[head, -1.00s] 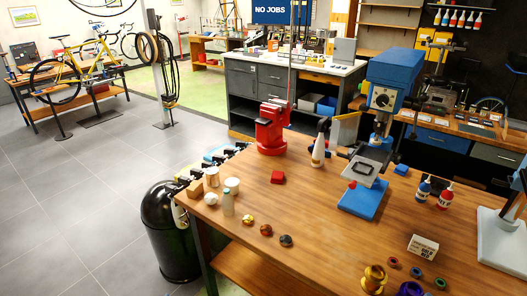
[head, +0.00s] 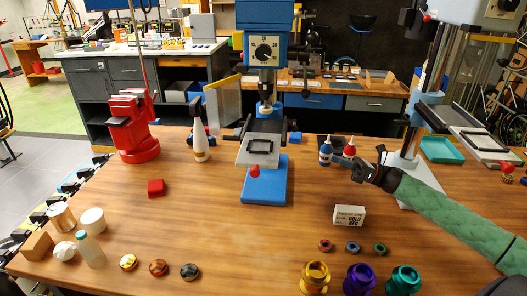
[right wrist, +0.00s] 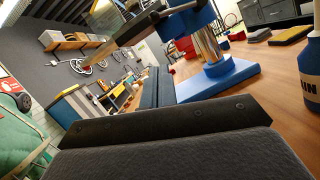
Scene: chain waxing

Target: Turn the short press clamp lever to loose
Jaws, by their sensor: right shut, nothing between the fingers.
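The short blue drill press (head: 264,110) stands mid-table on its blue base (head: 266,190). A small red ball knob (head: 253,171) shows at the front of its tilted grey table plate; I take it as the clamp lever's end, but the lever's setting is unclear. My right gripper (head: 356,165) is shut and empty, right of the press and apart from the knob, beside the bottles. In the right wrist view its dark fingers (right wrist: 157,88) point toward the press's blue base (right wrist: 222,78) and column. My left gripper is out of view.
A taller press with a pale base (head: 405,165) stands to the right. A white box (head: 349,215), small rings and coloured cups lie in front. The tabletop left of the blue base is mostly clear.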

